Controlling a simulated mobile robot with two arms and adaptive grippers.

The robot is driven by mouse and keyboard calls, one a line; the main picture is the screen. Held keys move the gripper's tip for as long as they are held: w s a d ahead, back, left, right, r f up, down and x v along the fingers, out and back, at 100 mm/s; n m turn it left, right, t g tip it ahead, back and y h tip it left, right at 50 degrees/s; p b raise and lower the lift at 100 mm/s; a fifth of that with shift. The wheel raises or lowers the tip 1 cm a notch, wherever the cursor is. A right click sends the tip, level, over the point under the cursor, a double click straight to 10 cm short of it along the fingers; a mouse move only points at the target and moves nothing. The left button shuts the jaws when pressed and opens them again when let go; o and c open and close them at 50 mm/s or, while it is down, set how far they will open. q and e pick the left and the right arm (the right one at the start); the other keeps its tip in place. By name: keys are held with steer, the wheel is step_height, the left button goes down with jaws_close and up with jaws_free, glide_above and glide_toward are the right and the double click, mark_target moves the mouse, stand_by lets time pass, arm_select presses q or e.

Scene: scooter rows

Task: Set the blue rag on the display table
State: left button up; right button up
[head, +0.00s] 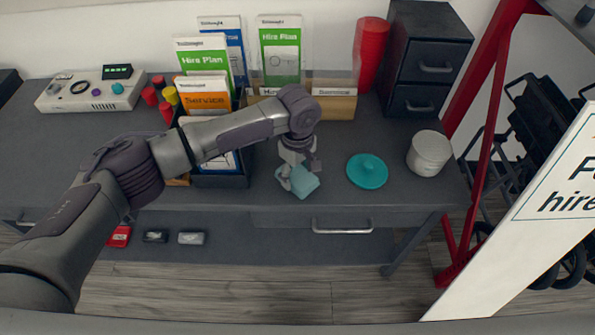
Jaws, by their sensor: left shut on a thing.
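The blue rag (305,184) is a small light teal-blue folded piece in the head view, near the front edge of the dark grey table (330,195). My left gripper (291,176) points down over the table and is shut on the rag. Its fingers hide part of the rag. I cannot tell whether the rag touches the tabletop or hangs just above it. My right gripper is not in view.
A teal round lid (367,171) and a white canister (428,153) stand right of the rag. Leaflet holders (280,55), a red cylinder (370,50) and dark drawers (425,60) line the back. A white sign (540,220) stands at front right.

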mark_target(298, 174)
arm_select(q)
steer(key=o, duration=1)
step_height(298, 174, up, 12)
steer(key=shift+r+p, duration=0.1)
steer(key=shift+p, duration=0.2)
